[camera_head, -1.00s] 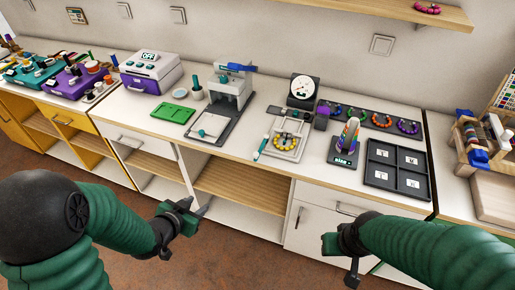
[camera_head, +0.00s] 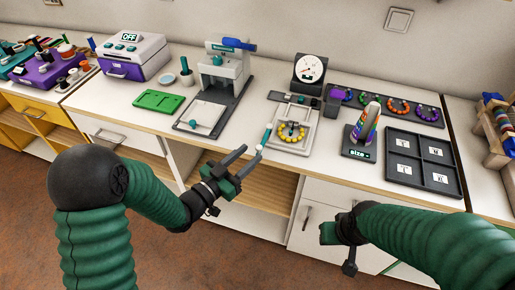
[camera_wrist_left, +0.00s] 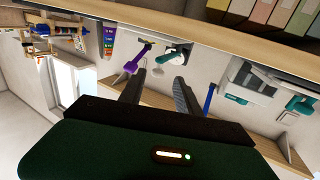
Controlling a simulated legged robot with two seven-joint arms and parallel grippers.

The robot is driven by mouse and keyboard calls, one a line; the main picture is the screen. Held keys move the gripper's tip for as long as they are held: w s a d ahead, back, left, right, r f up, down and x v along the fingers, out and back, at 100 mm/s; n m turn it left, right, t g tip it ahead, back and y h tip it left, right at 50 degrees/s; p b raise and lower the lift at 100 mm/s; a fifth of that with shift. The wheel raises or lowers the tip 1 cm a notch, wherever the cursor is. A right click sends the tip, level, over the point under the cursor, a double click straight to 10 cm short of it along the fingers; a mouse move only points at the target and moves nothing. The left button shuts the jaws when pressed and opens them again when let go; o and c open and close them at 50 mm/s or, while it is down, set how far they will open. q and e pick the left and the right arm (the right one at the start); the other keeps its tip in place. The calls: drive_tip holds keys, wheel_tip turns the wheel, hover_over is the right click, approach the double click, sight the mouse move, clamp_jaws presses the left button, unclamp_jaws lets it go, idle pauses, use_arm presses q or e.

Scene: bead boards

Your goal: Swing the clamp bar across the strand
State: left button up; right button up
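A strand of yellow beads (camera_head: 291,133) lies curved on a white board (camera_head: 305,142) near the counter's front edge. A thin bar with a teal grip (camera_head: 266,136), apparently the clamp bar, lies along the board's left side, angled off the beads. My left gripper (camera_head: 252,151) is open at the counter edge. Its fingertips overlap the bar's near end in the head view; contact cannot be told. Both fingers stand apart and empty in the left wrist view (camera_wrist_left: 158,82). My right gripper (camera_head: 339,236) hangs in front of the drawers; its jaws are unclear.
A white press (camera_head: 222,68) on a dark base stands left of the board, with a green tray (camera_head: 159,101) beyond. A dial gauge (camera_head: 310,68) stands behind. A rainbow size stand (camera_head: 366,128) and dark sorting tray (camera_head: 425,178) are to the right.

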sight(259, 146)
use_arm(q)
drive_tip(key=x, duration=0.5)
drive_tip(key=shift+s+d, duration=0.1)
drive_tip(key=shift+d, duration=0.2)
drive_tip(key=shift+a, duration=0.2)
drive_tip(key=c, duration=0.3)
clamp_jaws()
idle(0.5)
